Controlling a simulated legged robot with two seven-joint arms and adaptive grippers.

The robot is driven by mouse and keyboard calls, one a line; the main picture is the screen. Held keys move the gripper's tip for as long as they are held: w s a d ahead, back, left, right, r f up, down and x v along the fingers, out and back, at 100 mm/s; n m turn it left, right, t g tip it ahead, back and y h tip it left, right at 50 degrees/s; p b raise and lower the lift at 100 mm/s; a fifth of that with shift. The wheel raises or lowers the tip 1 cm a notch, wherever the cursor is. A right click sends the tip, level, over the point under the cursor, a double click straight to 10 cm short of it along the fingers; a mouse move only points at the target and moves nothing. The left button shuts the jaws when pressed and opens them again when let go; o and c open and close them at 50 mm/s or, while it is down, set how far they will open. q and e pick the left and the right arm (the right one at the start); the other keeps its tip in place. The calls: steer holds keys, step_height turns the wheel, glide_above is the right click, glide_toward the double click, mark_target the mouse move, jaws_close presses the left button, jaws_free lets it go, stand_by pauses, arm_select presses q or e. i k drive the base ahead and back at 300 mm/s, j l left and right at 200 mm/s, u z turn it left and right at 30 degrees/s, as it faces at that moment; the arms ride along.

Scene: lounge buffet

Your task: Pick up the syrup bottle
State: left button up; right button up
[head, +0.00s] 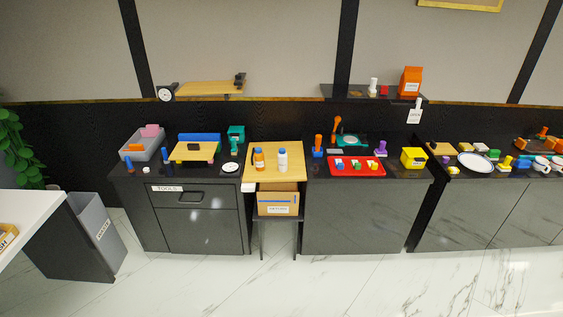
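Two small bottles stand upright on a light wooden stand top (272,175) at the centre of the head view. One is an orange bottle (259,161), on the left. The other is a white bottle with a blue top (282,161), just to its right. No label is readable at this size, so I cannot tell which of them is the syrup bottle. Neither of my grippers shows in the view.
Black cabinets flank the stand. The left one holds a grey bin (155,150) and a yellow board (191,152); the right one holds a red tray (357,167). A grey waste bin (93,228) stands at left, near a white table (30,212). The marble floor (340,285) in front is clear.

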mark_target(283, 160)
steer(key=i+l+u, duration=0.25)
steer(key=i+l, duration=0.8)
steer(key=i, duration=0.1)
